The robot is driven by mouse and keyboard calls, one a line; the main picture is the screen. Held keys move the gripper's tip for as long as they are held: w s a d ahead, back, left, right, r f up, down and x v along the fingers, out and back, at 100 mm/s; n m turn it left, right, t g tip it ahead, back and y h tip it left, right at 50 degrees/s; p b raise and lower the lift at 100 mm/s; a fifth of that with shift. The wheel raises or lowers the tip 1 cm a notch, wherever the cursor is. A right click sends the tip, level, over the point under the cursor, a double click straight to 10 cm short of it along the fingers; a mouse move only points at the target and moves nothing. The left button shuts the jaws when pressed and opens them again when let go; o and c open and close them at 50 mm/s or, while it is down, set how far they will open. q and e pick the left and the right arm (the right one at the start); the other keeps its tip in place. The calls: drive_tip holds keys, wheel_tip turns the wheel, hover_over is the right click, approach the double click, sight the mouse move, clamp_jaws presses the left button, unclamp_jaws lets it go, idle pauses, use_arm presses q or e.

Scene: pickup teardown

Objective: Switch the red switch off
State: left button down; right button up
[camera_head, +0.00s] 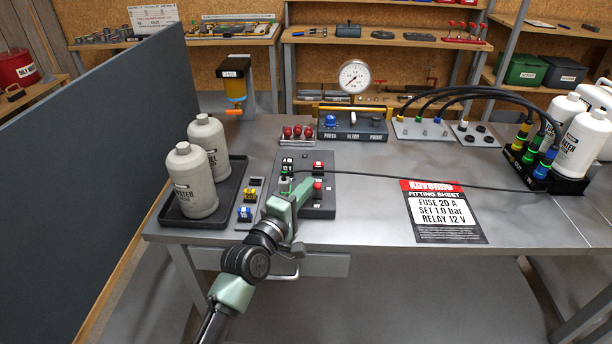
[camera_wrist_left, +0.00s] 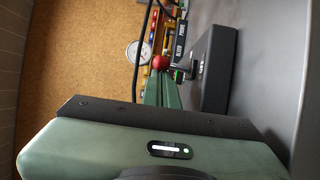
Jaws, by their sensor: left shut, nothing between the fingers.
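The red switch (camera_head: 318,185) is a round red knob on the dark grey switch panel (camera_head: 318,211) at the front of the bench. My left gripper (camera_head: 303,184) is shut and empty, with its fingertips close to the left of the red knob. In the left wrist view the red knob (camera_wrist_left: 160,62) shows just beyond my fingertips (camera_wrist_left: 160,82); I cannot tell whether they touch it. The dark panel (camera_wrist_left: 211,68) also shows there, to the right of the fingers. My right gripper is not in view.
A red block (camera_head: 319,167) sits at the panel's back. A black cable (camera_head: 400,178) runs right across the bench. White bottles (camera_head: 190,180) stand in a black tray (camera_head: 236,180) at left. A fitting sheet (camera_head: 442,212) lies at right. The gauge unit (camera_head: 352,127) stands behind.

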use_arm(q)
drive_tip(key=shift+s, duration=0.1)
drive_tip(key=v, duration=0.7)
drive_tip(key=shift+s+a+b, duration=0.2)
drive_tip(key=shift+s+b, duration=0.1)
drive_tip(key=shift+b, duration=0.05)
